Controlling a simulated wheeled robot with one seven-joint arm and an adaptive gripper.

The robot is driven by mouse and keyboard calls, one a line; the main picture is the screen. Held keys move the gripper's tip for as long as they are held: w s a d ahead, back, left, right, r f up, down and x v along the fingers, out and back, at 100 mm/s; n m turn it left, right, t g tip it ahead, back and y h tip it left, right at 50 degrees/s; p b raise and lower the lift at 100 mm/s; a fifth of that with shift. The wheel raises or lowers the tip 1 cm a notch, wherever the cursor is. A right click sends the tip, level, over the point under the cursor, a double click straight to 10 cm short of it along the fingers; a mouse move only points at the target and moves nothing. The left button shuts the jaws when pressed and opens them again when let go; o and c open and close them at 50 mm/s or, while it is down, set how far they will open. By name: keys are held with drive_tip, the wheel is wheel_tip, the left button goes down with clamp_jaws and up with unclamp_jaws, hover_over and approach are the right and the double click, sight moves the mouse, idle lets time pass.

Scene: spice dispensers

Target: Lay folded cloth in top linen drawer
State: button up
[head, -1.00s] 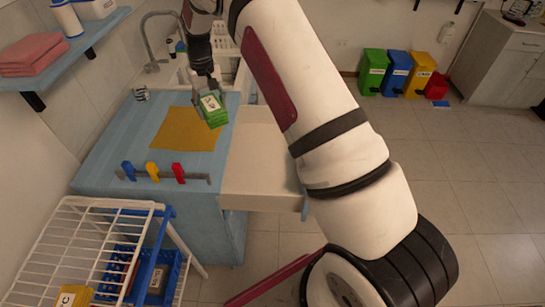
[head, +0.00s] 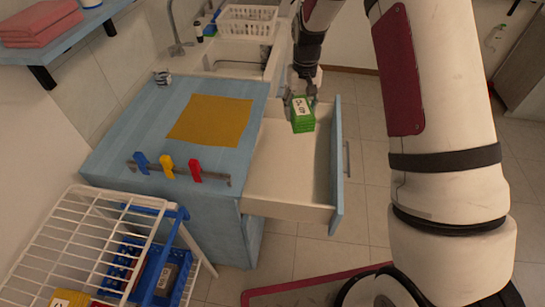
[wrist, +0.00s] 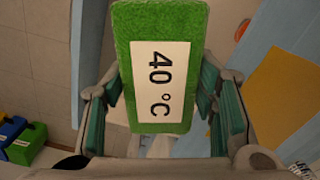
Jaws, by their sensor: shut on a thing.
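My gripper (head: 302,92) is shut on a green folded cloth (head: 303,117) with a white label. In the wrist view the cloth (wrist: 160,25) fills the space between the fingers, and its label reads "40 °C". The top drawer (head: 290,205) is pulled out to the right of the blue cabinet, and its visible floor is bare. In the head view the cloth appears over the far part of the drawer; its exact height above the floor is hard to tell.
An orange mat (head: 212,119) lies on the blue counter (head: 120,145). A rail with coloured clips (head: 167,168) stands at its front edge. A white wire rack (head: 80,245) stands front left. A white basket (head: 247,24) sits by the sink behind.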

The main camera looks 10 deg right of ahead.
drive_tip(key=f+m+b, duration=0.6)
drive_tip(key=f+m, duration=0.1)
drive_tip(key=f, duration=0.1)
drive_tip(key=f+m+b, duration=0.7)
drive_tip(key=f, duration=0.2)
drive_tip(key=s+f+m+b, duration=0.1)
drive_tip(key=f+m+b, duration=0.6)
drive_tip(key=f, duration=0.2)
drive_tip(key=shift+d+f+m, duration=0.1)
drive_tip(key=shift+d+m, duration=0.15)
drive_tip(key=shift+m, duration=0.15)
drive_tip(key=shift+f, duration=0.15)
drive_tip(key=o, duration=1.2)
